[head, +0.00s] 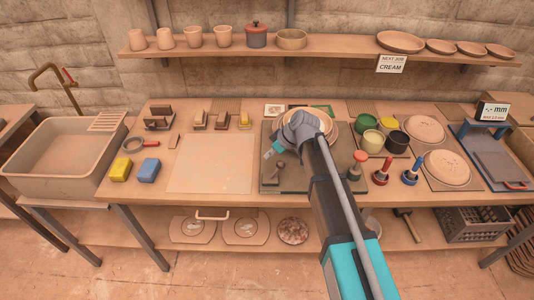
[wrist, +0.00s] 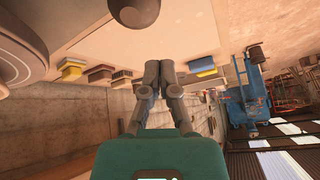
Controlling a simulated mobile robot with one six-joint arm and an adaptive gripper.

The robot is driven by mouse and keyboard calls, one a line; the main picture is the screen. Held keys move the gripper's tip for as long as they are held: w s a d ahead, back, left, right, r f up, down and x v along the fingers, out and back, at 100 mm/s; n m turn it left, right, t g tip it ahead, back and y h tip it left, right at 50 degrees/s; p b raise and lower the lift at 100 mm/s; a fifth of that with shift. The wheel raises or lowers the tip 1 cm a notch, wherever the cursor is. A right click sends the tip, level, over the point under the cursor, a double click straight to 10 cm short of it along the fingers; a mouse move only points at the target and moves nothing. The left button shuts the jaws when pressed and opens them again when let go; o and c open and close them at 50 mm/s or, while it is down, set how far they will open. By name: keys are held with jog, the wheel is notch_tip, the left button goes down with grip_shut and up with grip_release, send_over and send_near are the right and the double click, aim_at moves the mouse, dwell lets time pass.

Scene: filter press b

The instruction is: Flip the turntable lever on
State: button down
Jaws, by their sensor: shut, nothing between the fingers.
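The turntable is a dark base (head: 295,184) with a round plate (head: 339,133) on the workbench, partly hidden behind my arm. A short dark lever-like part (head: 278,171) stands at the base's front left. A red-topped knob (head: 360,156) stands on the base's right side; I cannot tell which is the lever. My gripper (head: 268,154) is over the left part of the base, just above the short dark part. In the wrist view my gripper (wrist: 160,64) has its fingers together and empty. A brown rounded knob (wrist: 135,12) is close beyond the fingertips; the dark round plate edge (wrist: 22,55) is left.
A pale board (head: 212,164) lies left of the turntable. Glaze pots (head: 372,140) and red and blue-handled tools (head: 381,172) stand close to its right. A shelf (head: 340,56) with pots runs along the wall behind. Yellow and blue blocks (head: 148,170) lie further left.

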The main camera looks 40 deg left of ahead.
dwell(0.3)
jog(key=shift+a+r, duration=0.1)
jog(key=shift+r, duration=0.05)
jog(key=a+r+p, duration=0.2)
jog(key=a, duration=0.2)
jog(key=w+d+r+p, duration=0.3)
jog(key=d+r+p, duration=0.3)
jog(key=d, duration=0.1)
jog(key=shift+d, duration=0.15)
jog(key=shift+r, duration=0.1)
dwell(0.7)
